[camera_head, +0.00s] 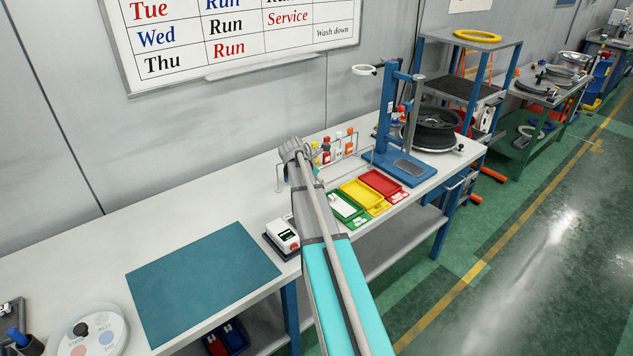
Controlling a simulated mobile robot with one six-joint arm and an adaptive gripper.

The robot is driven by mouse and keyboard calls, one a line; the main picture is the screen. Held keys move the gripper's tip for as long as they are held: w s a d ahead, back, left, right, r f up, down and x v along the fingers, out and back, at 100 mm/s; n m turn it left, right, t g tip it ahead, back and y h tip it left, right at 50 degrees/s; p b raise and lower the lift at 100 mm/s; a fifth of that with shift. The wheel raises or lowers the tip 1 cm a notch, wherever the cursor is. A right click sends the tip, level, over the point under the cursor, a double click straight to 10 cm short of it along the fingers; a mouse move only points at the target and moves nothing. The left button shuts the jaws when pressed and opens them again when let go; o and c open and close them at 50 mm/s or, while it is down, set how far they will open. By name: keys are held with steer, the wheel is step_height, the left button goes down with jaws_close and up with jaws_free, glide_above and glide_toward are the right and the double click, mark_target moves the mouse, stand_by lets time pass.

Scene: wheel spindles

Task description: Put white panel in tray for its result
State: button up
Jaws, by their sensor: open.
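Three shallow trays sit side by side on the bench: a green tray (358,219), a yellow tray (362,192) and a red tray (381,183). A flat white piece, which looks like the white panel (340,206), lies within the green tray. My arm reaches over the bench just left of the trays. My gripper (293,150) is at its far end, open, near the small bottle rack and apart from the trays. Its fingers are hard to make out, and I see nothing held in it.
A rack with small bottles (326,152) stands behind the trays. A blue stand (388,115) is to their right. A white device with a display (283,236) sits close left of my arm. A teal mat (203,280) lies bare farther left.

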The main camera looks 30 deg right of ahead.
steer(key=shift+a, duration=0.1)
steer(key=s+a+m+y, duration=0.1)
steer(key=s+a+m, duration=0.1)
steer(key=a, duration=0.4)
steer(key=s+a+f+m+y, duration=0.1)
steer(key=s+a+m, duration=0.2)
steer(key=a, duration=0.3)
steer(key=s+a+f+m+y, duration=0.1)
steer(key=s+a+m, duration=0.1)
steer(key=a, duration=0.5)
steer(key=shift+s+m, duration=0.4)
steer(key=shift+m, duration=0.4)
steer(key=s+a+m+y, duration=0.3)
steer(key=s+a+m, duration=0.7)
steer(key=a, duration=0.7)
steer(key=s+f, duration=0.1)
steer(key=s, duration=0.2)
steer(key=shift+a+y, duration=0.3)
steer(key=shift+a, duration=0.1)
steer(key=shift+s, duration=0.1)
